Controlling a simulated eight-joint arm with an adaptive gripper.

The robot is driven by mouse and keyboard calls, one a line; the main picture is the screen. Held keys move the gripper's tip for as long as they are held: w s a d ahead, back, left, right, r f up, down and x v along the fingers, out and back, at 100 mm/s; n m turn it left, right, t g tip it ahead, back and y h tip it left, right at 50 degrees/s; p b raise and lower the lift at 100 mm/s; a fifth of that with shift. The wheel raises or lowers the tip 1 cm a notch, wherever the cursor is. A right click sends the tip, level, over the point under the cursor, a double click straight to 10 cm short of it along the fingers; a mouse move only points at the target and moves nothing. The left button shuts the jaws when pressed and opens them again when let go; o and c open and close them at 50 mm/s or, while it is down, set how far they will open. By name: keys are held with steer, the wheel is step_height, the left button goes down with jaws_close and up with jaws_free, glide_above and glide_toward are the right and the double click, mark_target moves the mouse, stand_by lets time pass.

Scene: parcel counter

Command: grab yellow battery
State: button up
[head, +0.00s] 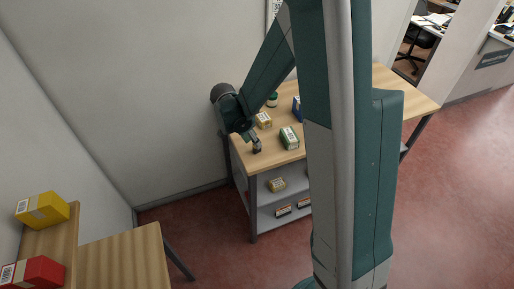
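My gripper (256,146) is at the near left end of the wooden table (278,158), just above or at its top. It is small and dark here, and I cannot tell whether its fingers are open or shut. A small yellow-and-white item (264,120) lies on the table behind the gripper, partly beside my arm. Another yellowish item (277,185) lies on the shelf under the table. Neither can be clearly told as a battery at this size.
A green-and-white box (289,138) stands right of the gripper. A dark green jar (272,100) and a blue box (296,108) stand farther back. Small dark items (283,210) lie on the lower shelf. Yellow (42,209) and red (34,272) parcels sit at left. My arm hides the table's middle.

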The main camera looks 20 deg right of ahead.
steer(key=shift+x, duration=2.4)
steer(key=shift+d, duration=0.1)
jaws_close()
steer(key=shift+r, duration=0.15)
steer(key=shift+r, duration=4.9)
